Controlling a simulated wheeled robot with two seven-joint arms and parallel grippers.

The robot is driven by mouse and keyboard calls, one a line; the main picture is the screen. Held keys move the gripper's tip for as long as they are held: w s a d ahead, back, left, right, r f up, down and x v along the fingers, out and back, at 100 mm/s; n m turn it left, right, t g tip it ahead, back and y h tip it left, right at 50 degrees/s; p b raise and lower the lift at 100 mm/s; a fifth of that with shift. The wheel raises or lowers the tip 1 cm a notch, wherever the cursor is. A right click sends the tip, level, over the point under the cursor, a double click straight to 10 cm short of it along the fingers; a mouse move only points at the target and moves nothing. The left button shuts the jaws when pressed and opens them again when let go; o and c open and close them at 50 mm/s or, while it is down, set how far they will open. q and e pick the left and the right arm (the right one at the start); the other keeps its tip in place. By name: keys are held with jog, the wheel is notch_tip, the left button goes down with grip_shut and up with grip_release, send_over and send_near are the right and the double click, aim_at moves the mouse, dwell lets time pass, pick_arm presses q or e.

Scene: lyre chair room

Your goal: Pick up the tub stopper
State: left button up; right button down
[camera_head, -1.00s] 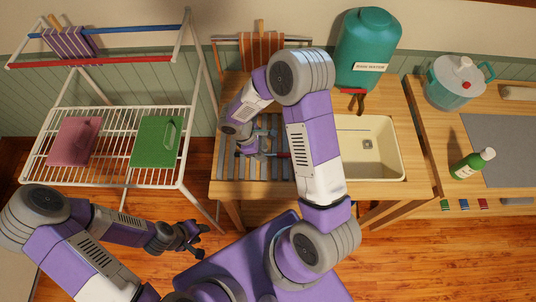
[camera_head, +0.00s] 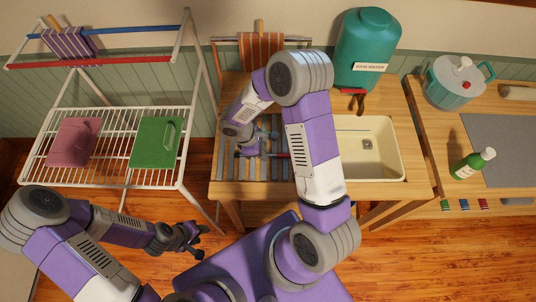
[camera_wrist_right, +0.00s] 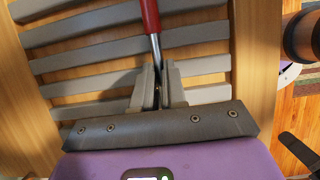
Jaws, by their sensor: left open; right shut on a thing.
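My right gripper (camera_wrist_right: 158,90) is shut on a thin metal rod (camera_wrist_right: 156,50) with a red handle (camera_wrist_right: 150,16), over the grey slatted rack. In the head view my right gripper (camera_head: 270,147) is over the same slats, left of the sink, and a little of the red handle (camera_head: 280,155) shows. I cannot tell whether this rod is part of the tub stopper; its held end is hidden between the fingers. No other stopper can be made out. My left gripper (camera_head: 193,240) is open and empty, low over the floor, right of the white rack.
The cream sink (camera_head: 392,166) with a drain is right of the slatted rack (camera_head: 228,166). A large green water container (camera_head: 367,45) stands behind it. A green bottle (camera_head: 472,163) and a teal jug (camera_head: 455,88) stand on the right counter. A white wire rack (camera_head: 115,120) is left.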

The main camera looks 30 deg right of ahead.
jog(key=shift+r, duration=0.1)
notch_tip(320, 180, up, 10)
jog(key=p, duration=0.2)
jog(key=a+m+y, duration=0.1)
jog(key=m, duration=0.3)
jog(key=w+a+m+g+y, duration=0.1)
jog(key=a+m, duration=0.1)
jog(key=m, duration=0.1)
jog(key=w+a+f+m+g+y, duration=0.1)
jog(key=m, duration=0.3)
jog(key=shift+w+a+m+y, duration=0.25)
jog(key=shift+a+m+y, duration=0.05)
jog(key=shift+a+y, duration=0.1)
